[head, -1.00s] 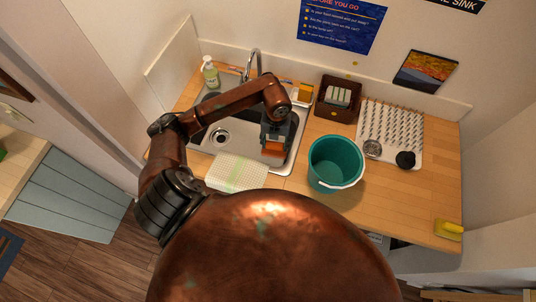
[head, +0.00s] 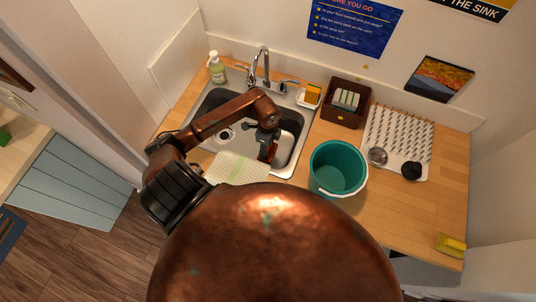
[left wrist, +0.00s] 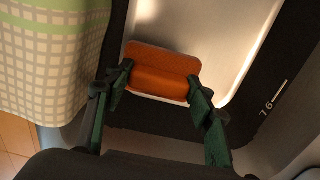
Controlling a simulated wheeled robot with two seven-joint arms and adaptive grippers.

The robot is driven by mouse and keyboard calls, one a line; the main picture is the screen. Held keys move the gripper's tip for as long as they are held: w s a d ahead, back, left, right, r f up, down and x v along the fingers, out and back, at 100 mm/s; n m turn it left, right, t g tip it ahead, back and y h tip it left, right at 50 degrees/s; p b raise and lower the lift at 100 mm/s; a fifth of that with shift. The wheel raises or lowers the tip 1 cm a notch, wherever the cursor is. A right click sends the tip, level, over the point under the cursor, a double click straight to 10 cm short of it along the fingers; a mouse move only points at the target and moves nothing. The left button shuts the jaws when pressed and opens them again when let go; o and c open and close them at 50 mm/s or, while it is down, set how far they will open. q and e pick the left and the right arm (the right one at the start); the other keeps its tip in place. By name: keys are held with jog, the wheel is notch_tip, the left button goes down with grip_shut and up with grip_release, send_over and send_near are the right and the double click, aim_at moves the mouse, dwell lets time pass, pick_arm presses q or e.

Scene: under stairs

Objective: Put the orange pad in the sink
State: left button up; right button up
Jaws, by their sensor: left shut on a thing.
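The orange pad (left wrist: 162,72) is between the fingers of my left gripper (left wrist: 157,88) in the left wrist view, and the gripper is shut on it. In the head view, my left gripper (head: 268,148) is over the right basin of the metal sink (head: 286,148), near its front. There the pad is mostly hidden by the gripper. I cannot tell whether the pad touches the basin floor. My right gripper is not in view.
A checked cloth (head: 238,168) lies over the sink's front edge. A teal bucket (head: 338,168) stands to the right. The faucet (head: 262,65) and a soap bottle (head: 217,68) are behind. A dish with a yellow-orange sponge (head: 313,94) and a brown caddy (head: 345,100) stand at back right.

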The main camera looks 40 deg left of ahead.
pick_arm(q)
jog(key=shift+f, duration=3)
jog(key=shift+f, duration=0.1)
jog(key=o, duration=1.3)
jog(key=shift+c, duration=0.2)
notch_tip(320, 180, up, 12)
jog(key=shift+r, duration=0.15)
